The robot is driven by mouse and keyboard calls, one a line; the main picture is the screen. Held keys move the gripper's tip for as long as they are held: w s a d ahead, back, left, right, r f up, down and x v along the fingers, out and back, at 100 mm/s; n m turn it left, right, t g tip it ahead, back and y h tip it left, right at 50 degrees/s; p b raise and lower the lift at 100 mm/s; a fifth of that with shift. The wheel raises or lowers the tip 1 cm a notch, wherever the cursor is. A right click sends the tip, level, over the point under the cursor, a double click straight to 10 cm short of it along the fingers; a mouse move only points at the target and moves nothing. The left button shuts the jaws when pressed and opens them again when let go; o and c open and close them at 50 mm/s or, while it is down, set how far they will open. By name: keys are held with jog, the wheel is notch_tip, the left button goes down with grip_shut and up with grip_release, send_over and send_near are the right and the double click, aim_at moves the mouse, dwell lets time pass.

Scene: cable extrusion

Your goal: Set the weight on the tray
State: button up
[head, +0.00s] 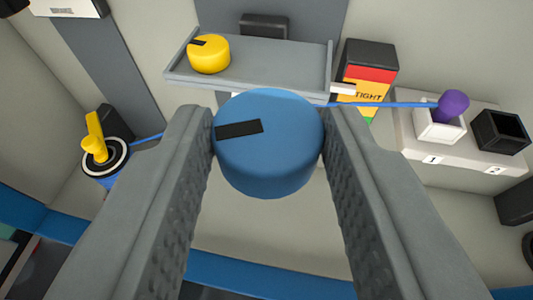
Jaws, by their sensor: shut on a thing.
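A blue round weight (268,150) with a black mark on it is between the two grey fingers of my gripper (267,140), which is shut on it. The grey tray (275,67) with low raised rims is beyond the weight, higher in the picture. A yellow round weight (209,55) with a black mark stands on the left part of the tray. The middle and right of the tray are bare. The blue weight appears in front of the tray's near edge; I cannot tell the gap between them.
A gauge block (368,80) marked "TIGHT" stands right of the tray. A blue cable (385,104) runs behind my gripper to a purple knob (453,104) at a white cup (439,126). A black cup (500,131) is beside it. A yellow lever (95,138) is at left.

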aim_at(297, 90)
jog(key=shift+w+d+f, duration=0.2)
jog(key=shift+w+d, duration=0.15)
jog(key=shift+w, duration=1.35)
jog(key=shift+w+d+f, duration=0.25)
jog(key=shift+w+d, duration=0.1)
jog(key=shift+w, duration=1.3)
jog(key=shift+w+d+f, duration=0.2)
jog(key=shift+w+d, duration=0.15)
jog(key=shift+w, duration=1.35)
jog(key=shift+s+f, duration=0.1)
jog(key=shift+f, duration=0.65)
jog(key=shift+f, duration=0.15)
jog(key=shift+f, duration=2.1)
jog(key=o, duration=1.2)
jog(key=shift+c, duration=0.2)
jog(key=v, duration=1.7)
jog(key=shift+s, duration=0.2)
